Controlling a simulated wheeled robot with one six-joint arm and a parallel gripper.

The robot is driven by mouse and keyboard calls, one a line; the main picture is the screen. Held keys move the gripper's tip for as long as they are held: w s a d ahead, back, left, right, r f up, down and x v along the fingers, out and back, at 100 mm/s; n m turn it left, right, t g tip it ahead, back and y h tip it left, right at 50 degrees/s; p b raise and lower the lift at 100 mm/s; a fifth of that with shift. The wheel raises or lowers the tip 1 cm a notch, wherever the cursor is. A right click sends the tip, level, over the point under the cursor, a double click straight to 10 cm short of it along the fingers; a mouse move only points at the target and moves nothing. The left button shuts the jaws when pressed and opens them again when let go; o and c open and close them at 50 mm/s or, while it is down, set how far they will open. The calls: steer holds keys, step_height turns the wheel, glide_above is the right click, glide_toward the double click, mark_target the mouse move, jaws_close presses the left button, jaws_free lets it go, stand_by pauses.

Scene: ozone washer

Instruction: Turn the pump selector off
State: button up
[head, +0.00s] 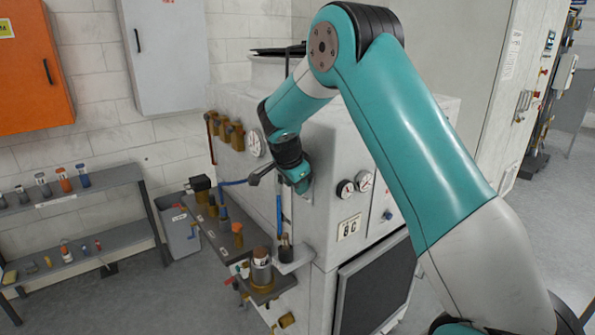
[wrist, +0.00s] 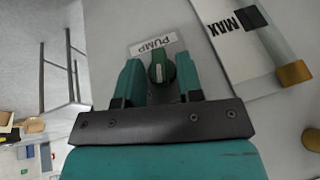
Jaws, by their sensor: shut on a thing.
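The pump selector (wrist: 160,68) is a small green knob with a pale pointer mark, on the pale washer panel beside a white PUMP label (wrist: 154,46). The label appears upside down in the wrist view. My gripper (wrist: 158,75) has its two teal fingers either side of the knob and is shut on it. In the head view, my gripper (head: 299,178) is against the front of the white washer (head: 325,150), and the selector is hidden behind it.
Near the gripper, the wrist view shows a level gauge marked MAX (wrist: 237,22) with a brass fitting (wrist: 295,73). In the head view, dials (head: 345,189) sit to the right, a shelf with bottles (head: 263,270) stands below, and a grey bench (head: 75,200) is at left.

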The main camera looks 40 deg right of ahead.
steer(key=shift+w+r+g+p, duration=0.1)
steer(key=shift+w+g+p, duration=0.05)
steer(key=shift+g+p, duration=1)
steer(key=shift+p, duration=0.3)
steer(key=o, duration=0.6)
steer(key=v, duration=1.7)
steer(key=shift+w+a+r, duration=0.1)
steer(key=shift+a, duration=0.05)
